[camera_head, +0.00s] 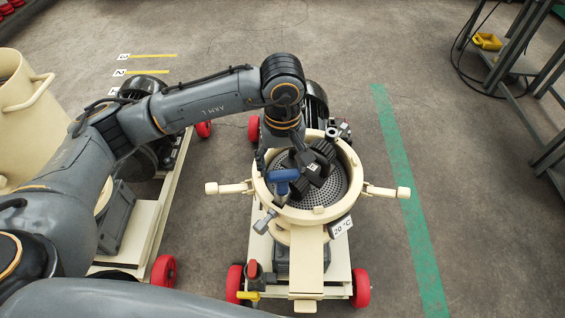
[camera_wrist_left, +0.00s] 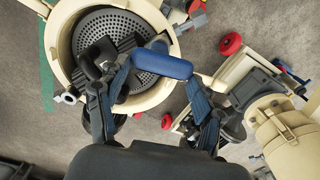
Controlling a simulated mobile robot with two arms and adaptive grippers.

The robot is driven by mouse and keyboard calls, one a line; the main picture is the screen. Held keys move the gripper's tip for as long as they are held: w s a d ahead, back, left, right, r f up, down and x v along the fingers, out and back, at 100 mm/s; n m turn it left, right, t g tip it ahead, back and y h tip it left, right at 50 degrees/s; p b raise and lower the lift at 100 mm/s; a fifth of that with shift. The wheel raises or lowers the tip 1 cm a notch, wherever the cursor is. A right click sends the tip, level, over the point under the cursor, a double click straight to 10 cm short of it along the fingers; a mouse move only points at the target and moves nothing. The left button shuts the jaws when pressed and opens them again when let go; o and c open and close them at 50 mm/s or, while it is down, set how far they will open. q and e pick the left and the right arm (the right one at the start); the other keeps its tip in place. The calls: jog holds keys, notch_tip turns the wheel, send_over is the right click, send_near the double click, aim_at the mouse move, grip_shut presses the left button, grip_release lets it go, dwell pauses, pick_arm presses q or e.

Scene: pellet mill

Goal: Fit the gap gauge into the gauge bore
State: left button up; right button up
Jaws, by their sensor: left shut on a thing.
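The gap gauge, with its blue handle (camera_head: 285,175), is held over the pan of the cream pellet mill (camera_head: 343,207). My left gripper (camera_head: 290,172) is shut on it, coming down from above. In the left wrist view the blue handle (camera_wrist_left: 168,64) lies crosswise between the fingers of my left gripper (camera_wrist_left: 155,78). Inside the pan are a perforated grey die plate (camera_head: 340,190) and a dark ribbed roller assembly (camera_head: 322,160), close beside the gauge. I cannot make out the gauge bore or the gauge's lower end. My right gripper is not in view.
Cream side arms (camera_head: 385,191) stick out from the pan's rim. The mill stands on a cart with red wheels (camera_head: 360,288). A second machine (camera_head: 150,225) stands to the left. A green floor line (camera_head: 410,200) and open floor lie to the right, with a metal rack beyond.

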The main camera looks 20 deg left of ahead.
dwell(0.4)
pick_arm(q)
jog(key=shift+b, duration=0.45)
jog(key=o, duration=1.8)
jog(key=shift+c, duration=0.2)
jog(key=shift+o, duration=0.6)
jog(key=shift+r, duration=0.1)
